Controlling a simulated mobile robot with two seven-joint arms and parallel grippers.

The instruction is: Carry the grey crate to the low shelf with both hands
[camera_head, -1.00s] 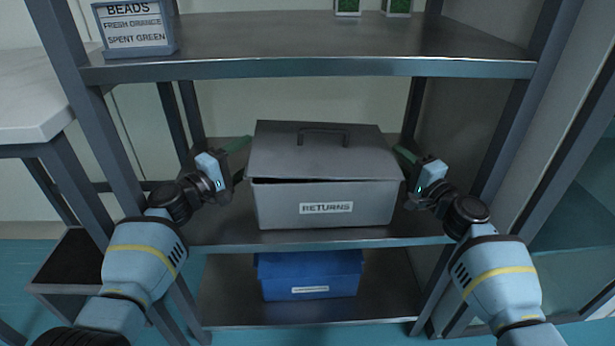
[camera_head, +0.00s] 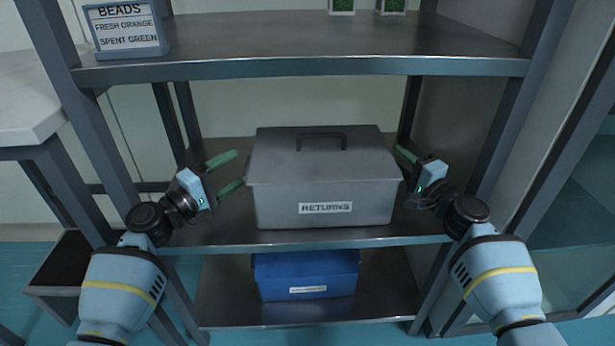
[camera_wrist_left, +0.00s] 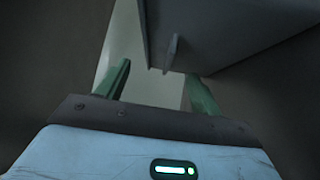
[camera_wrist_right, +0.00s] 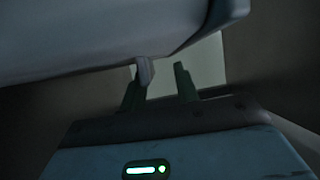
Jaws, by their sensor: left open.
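The grey crate (camera_head: 323,190), with a lid, a dark top handle and a RETURNS label, sits level on the middle shelf (camera_head: 215,228). My left gripper (camera_head: 238,169) is open beside the crate's left end, with both green fingers in view. In the left wrist view, a tab on the crate (camera_wrist_left: 172,54) lies beyond and between the fingers. My right gripper (camera_head: 402,156) is close by the crate's right end. In the right wrist view its fingers stand apart, with a crate tab (camera_wrist_right: 145,72) near the left finger; whether they touch is unclear.
A blue box (camera_head: 306,275) stands on the bottom shelf (camera_head: 225,300) below the crate. An upper shelf (camera_head: 300,66) with a BEADS sign (camera_head: 126,29) is above. Shelf posts flank both arms. A dark open bin (camera_head: 62,275) is at lower left.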

